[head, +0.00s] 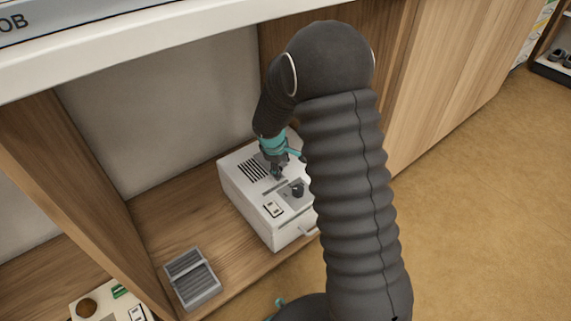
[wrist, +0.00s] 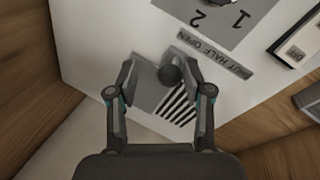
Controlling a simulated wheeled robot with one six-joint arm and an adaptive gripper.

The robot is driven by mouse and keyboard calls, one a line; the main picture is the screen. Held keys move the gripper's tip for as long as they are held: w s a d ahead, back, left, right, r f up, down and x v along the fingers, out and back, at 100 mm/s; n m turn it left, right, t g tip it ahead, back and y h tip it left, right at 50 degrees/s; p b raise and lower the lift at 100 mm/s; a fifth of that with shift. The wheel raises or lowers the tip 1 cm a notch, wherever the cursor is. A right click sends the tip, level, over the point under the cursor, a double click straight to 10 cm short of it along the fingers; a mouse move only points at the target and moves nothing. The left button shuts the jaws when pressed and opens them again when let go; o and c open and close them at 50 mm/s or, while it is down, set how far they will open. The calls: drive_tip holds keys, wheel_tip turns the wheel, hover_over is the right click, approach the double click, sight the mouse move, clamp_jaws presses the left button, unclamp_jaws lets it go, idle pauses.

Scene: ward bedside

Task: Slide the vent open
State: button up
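The white device (head: 245,208) stands on the shelf. Its vent has dark slots (head: 252,170), which also show in the wrist view (wrist: 178,104). A grey cover plate (wrist: 148,92) with a round dark knob (wrist: 170,74) lies over the slots' left end. A strip labelled SHUT, HALF, OPEN (wrist: 215,52) runs beside it; the knob appears nearest the OPEN end. My gripper (wrist: 163,70) is over the vent with its fingers spread on either side of the knob. Contact with the knob cannot be told. In the head view my gripper (head: 276,171) partly hides the vent.
A dial (head: 297,189) and a rocker switch (head: 273,208) sit on the device's top near the vent. A grey ribbed box (head: 192,279) lies on the shelf to the left. The wooden divider (head: 85,170) and the counter above bound the space.

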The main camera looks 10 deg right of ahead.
drive_tip(key=shift+a, duration=0.15)
drive_tip(key=shift+s+a+r, duration=0.15)
drive_tip(key=shift+a+r, duration=0.05)
drive_tip(key=shift+r, duration=0.15)
drive_tip(key=v, duration=1.1)
drive_tip(key=shift+d+r, duration=0.2)
drive_tip(key=shift+d, duration=0.05)
